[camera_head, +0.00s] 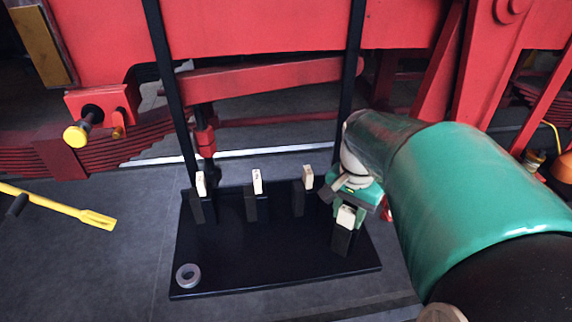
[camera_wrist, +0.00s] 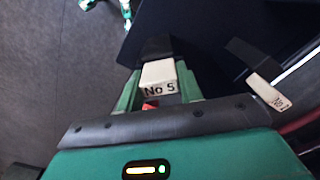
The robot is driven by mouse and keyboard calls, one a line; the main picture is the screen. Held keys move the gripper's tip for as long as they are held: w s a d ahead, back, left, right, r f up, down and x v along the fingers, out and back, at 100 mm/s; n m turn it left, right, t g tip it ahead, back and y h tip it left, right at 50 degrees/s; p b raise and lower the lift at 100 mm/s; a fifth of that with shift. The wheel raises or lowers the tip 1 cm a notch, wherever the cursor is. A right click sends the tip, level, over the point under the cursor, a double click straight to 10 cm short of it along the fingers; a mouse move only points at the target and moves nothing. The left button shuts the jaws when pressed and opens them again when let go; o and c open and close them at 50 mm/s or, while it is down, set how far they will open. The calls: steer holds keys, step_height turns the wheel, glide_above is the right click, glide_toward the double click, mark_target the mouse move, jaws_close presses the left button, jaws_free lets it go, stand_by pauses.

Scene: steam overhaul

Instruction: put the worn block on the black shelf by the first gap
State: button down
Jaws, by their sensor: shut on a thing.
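My gripper (camera_wrist: 158,88) is shut on a dark block with a white end marked "No 5" (camera_wrist: 158,76). In the head view this block (camera_head: 343,240) is at the right part of the black shelf (camera_head: 270,262), with my gripper (camera_head: 347,207) at its white end. I cannot tell whether its lower end touches the shelf. Three similar white-ended dark blocks stand in a row along the shelf's back: left (camera_head: 198,208), middle (camera_head: 251,208) and right (camera_head: 298,202). One neighbour's white end (camera_wrist: 268,92) shows in the wrist view. Wear on the blocks is too small to tell.
A grey ring (camera_head: 188,276) lies at the shelf's front left corner. Two black uprights (camera_head: 172,90) rise at the shelf's back, before red framework (camera_head: 250,30). A yellow tool (camera_head: 60,207) lies to the left. The shelf's front middle is clear.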

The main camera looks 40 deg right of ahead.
steer(key=shift+f, duration=0.1)
steer(key=c, duration=0.9)
jaws_free()
step_height(320, 180, up, 12)
steer(key=w+a+f+n+t, duration=0.1)
steer(key=w+a+n+t, duration=0.1)
steer(key=a+n, duration=0.3)
steer(key=w+a+f+n+t, duration=0.1)
steer(key=a+n, duration=0.4)
steer(key=a, duration=0.6)
steer(key=w+a+f+n+t, duration=0.2)
steer(key=a+n, duration=0.3)
steer(key=a, duration=0.4)
steer(key=shift+w+f+t, duration=0.3)
steer(key=shift+w+f, duration=0.3)
steer(key=shift+w, duration=0.25)
